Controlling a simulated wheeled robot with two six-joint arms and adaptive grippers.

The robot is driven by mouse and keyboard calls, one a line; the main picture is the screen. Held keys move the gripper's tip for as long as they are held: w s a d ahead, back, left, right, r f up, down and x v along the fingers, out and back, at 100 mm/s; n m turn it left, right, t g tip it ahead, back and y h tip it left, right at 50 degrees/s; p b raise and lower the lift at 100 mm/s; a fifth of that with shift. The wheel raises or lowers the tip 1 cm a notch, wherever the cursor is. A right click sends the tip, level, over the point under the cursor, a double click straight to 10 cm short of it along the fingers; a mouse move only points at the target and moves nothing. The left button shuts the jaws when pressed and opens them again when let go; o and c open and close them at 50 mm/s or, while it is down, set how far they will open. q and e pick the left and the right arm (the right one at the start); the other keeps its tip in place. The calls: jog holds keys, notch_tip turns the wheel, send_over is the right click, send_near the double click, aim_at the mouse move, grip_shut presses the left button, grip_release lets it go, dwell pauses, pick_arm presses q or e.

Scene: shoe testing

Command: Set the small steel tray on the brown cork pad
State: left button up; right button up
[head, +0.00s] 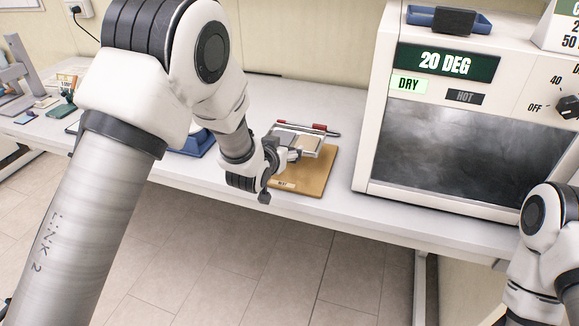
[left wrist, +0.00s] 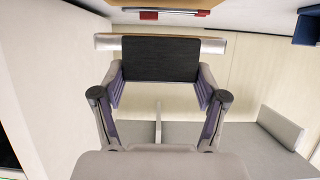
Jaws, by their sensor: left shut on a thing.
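The small steel tray (head: 298,142) is a flat, shallow metal piece with a pale tan middle, over the back part of the brown cork pad (head: 313,182). I cannot tell whether it touches the pad. My left gripper (head: 293,155) is shut on the tray's near side. In the left wrist view, the fingers (left wrist: 160,85) flank a dark rectangular face, with the tray's pale metal edge (left wrist: 104,42) sticking out on both sides. My right arm shows at the right edge of the head view; its gripper is out of frame.
Red-ended parts (head: 320,127) and a dark rod lie at the tray's far side. A large test chamber (head: 450,130) reading "20 DEG" stands right of the pad. A blue object (head: 194,143) is partly hidden behind my left arm. The white table's (head: 345,203) front edge is near the pad.

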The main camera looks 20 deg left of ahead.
pick_arm(q)
jog(key=shift+s+d+f, duration=0.1)
jog(key=shift+s+f, duration=0.15)
jog(key=shift+f, duration=0.25)
jog(key=shift+s+f, duration=0.25)
jog(key=shift+f, duration=0.25)
jog(key=f, duration=0.3)
jog(key=f+p, duration=0.1)
jog(key=shift+w+f, duration=0.2)
jog(key=shift+w, duration=0.05)
jog(key=shift+s, duration=0.15)
jog(key=shift+f+b, duration=0.1)
jog(key=shift+b, duration=0.2)
jog(key=o, duration=1.4)
pick_arm(e)
jog(key=shift+s+r, duration=0.25)
jog(key=shift+r, duration=0.3)
